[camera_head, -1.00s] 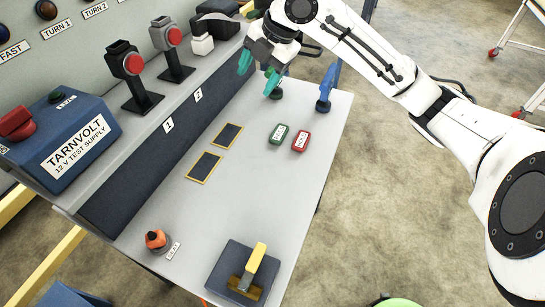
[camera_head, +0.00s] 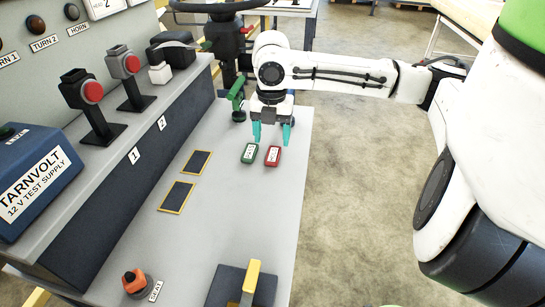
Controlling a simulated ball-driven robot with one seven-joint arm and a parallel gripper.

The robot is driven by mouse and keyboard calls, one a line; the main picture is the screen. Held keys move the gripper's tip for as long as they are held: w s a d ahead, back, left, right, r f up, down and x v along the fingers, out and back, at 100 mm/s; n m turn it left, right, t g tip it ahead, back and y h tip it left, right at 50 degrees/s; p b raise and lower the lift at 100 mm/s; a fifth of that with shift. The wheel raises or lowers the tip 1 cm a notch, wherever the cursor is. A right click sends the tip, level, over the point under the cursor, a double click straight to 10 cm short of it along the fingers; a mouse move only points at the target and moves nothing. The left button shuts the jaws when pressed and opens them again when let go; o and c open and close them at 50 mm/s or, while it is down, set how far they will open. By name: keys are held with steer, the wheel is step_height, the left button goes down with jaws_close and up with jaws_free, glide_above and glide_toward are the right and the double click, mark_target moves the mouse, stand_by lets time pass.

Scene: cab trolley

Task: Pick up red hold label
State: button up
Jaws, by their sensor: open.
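The red hold label (camera_head: 273,156) lies flat on the grey trolley top (camera_head: 240,215), a small red tag with a white printed patch. A similar green label (camera_head: 249,153) lies just to its left, with a narrow gap between them. My gripper (camera_head: 271,135) points down with its two teal fingers apart and nothing between them. It shows just behind and above the two labels, with the right finger near the red label's far end. I cannot tell its exact height.
Two yellow-edged black pads (camera_head: 176,197) lie left of the labels. A green-handled stand (camera_head: 238,103) is behind them, close left of my gripper. An orange knob (camera_head: 134,281) and a yellow-handled tool (camera_head: 250,281) are at the front. The surface between is clear.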

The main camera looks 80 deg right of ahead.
mark_target(273, 153)
step_height(273, 153, down, 5)
steer(key=shift+s+b, duration=0.15)
steer(key=shift+b, duration=0.2)
steer(key=shift+c, duration=0.2)
steer(key=c, duration=1.1)
